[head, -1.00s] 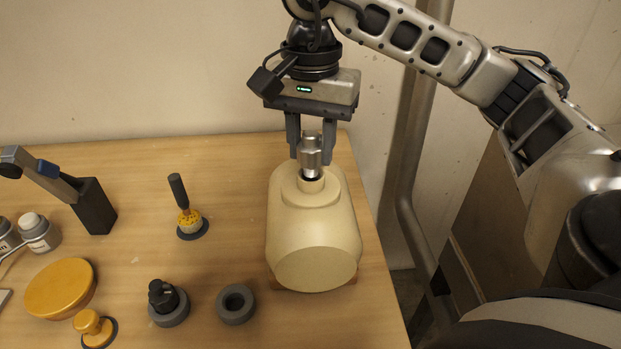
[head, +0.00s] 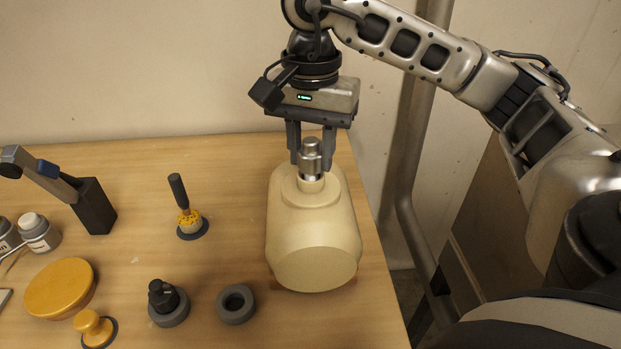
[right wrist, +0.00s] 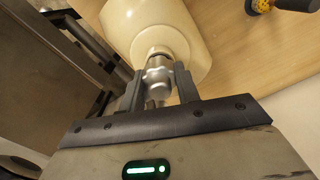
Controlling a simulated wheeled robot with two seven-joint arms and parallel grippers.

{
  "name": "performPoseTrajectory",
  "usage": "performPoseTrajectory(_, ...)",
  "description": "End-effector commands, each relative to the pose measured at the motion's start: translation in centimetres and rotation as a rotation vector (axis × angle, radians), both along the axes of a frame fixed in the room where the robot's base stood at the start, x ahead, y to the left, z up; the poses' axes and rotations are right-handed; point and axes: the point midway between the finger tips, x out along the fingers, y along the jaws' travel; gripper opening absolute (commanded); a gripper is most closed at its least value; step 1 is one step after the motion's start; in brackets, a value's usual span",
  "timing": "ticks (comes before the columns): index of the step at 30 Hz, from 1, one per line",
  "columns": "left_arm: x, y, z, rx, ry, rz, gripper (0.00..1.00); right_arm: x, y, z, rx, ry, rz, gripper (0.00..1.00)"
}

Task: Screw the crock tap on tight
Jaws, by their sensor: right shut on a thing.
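The crock (head: 312,250) is a cream, rounded vessel lying on the table, with its neck pointing to the back. It also shows at the top of the right wrist view (right wrist: 150,25). The tap (head: 311,150) is a shiny metal piece seated at the crock's neck; how deep its thread sits is hidden. My right gripper (head: 311,160) comes from above and is shut on the tap, one dark finger on each side. The right wrist view shows the tap (right wrist: 158,78) between the two fingers. My left gripper is not in view.
Left of the crock stand a dark-handled tool on a yellow base (head: 190,220), a grey ring (head: 236,304), a black knob on a grey ring (head: 168,305), a yellow disc (head: 60,288) and a yellow knob (head: 92,325). The table's right edge is close to the crock.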

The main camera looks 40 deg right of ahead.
Motion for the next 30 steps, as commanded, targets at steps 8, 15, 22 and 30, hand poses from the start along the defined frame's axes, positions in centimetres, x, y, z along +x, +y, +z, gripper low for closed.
performPoseTrajectory(8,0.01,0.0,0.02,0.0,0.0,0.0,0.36,0.0,-0.01,-0.46,0.0,0.0,0.0,0.0)
performPoseTrajectory(15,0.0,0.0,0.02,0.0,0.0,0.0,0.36,0.01,-0.02,-0.6,-0.001,-0.001,0.0,0.57)
performPoseTrajectory(22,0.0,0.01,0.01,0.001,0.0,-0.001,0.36,0.01,0.0,-0.59,0.0,0.0,0.0,0.76)
performPoseTrajectory(30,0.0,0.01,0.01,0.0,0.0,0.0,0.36,0.01,0.01,-0.59,0.0,0.0,0.0,0.92)
